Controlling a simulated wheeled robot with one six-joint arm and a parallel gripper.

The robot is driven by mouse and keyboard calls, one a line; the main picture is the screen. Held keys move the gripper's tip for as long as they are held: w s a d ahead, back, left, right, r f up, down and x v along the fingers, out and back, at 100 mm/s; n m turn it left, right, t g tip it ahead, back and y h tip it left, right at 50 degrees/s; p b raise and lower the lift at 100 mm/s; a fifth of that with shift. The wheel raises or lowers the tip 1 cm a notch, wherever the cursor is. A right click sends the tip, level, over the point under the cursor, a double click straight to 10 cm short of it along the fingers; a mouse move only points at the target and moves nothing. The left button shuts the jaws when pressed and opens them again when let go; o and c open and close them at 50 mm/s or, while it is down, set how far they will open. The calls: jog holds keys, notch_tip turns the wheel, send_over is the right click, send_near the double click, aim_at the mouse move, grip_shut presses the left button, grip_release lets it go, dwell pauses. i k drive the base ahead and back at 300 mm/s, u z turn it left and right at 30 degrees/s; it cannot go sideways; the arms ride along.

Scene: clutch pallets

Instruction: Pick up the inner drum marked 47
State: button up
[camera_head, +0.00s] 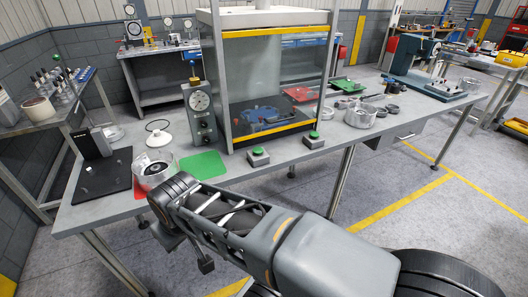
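A silvery metal drum (153,176) stands on a red mat (139,189) near the left front of the grey workbench, partly hidden behind my arm. Another silvery drum-like part (360,118) stands among metal parts right of the glass-fronted cabinet. No number is readable on either, so I cannot tell which is marked 47. My arm reaches left across the foreground, its wrist in front of the bench's front edge. Dark parts of my gripper (204,264) hang below the wrist, apart from both drums. Its fingers are too unclear to show whether it is open.
A green mat (203,165) lies right of the red one. A dial gauge stand (201,112) and the cabinet (268,85) rise behind. A black mat (101,176) lies left. Open floor lies in front.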

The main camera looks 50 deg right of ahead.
aim_at(147, 183)
jog(key=u, duration=1.85)
jog(key=k, duration=1.85)
jog(key=z, duration=2.25)
